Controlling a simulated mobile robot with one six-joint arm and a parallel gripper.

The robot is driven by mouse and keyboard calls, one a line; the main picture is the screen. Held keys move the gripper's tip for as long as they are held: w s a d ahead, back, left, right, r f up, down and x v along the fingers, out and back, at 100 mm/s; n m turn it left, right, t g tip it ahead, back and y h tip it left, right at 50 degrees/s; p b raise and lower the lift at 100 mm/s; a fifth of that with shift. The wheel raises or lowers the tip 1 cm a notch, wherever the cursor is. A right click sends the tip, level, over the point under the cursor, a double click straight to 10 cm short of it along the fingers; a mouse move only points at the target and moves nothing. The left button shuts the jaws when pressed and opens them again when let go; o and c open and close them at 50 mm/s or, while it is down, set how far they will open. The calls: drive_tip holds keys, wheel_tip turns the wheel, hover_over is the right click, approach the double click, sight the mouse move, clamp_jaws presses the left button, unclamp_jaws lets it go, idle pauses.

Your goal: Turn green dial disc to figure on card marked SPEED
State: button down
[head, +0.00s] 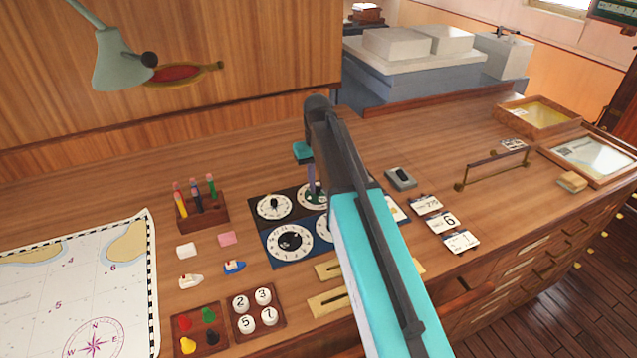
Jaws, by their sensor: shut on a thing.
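The green dial disc (314,199) sits in a white ring at the back of the dial panel, partly hidden by my arm. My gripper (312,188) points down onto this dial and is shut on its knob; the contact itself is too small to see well. The dial's pointer and figures cannot be read here. Three cards stand right of the panel: a back card (427,205) with a figure I cannot read surely, a middle card (442,223) showing 6, and a front card (461,242) with an unclear figure. Their small headings, SPEED among them, are not legible.
A dial with a black knob (274,207) and a larger black-centred dial (290,241) lie left of my arm. Other dials are partly hidden. A pen rack (203,215), number-disc tray (257,309), chart (75,285) and grey box (401,179) surround the panel.

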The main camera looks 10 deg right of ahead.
sight(318, 189)
drive_tip(key=c, duration=1.6)
unclamp_jaws()
drive_tip(key=shift+r, duration=0.15)
drive_tip(key=shift+r+p, duration=4.25)
drive_tip(key=shift+r, duration=2.55)
drive_tip(key=shift+s, duration=0.1)
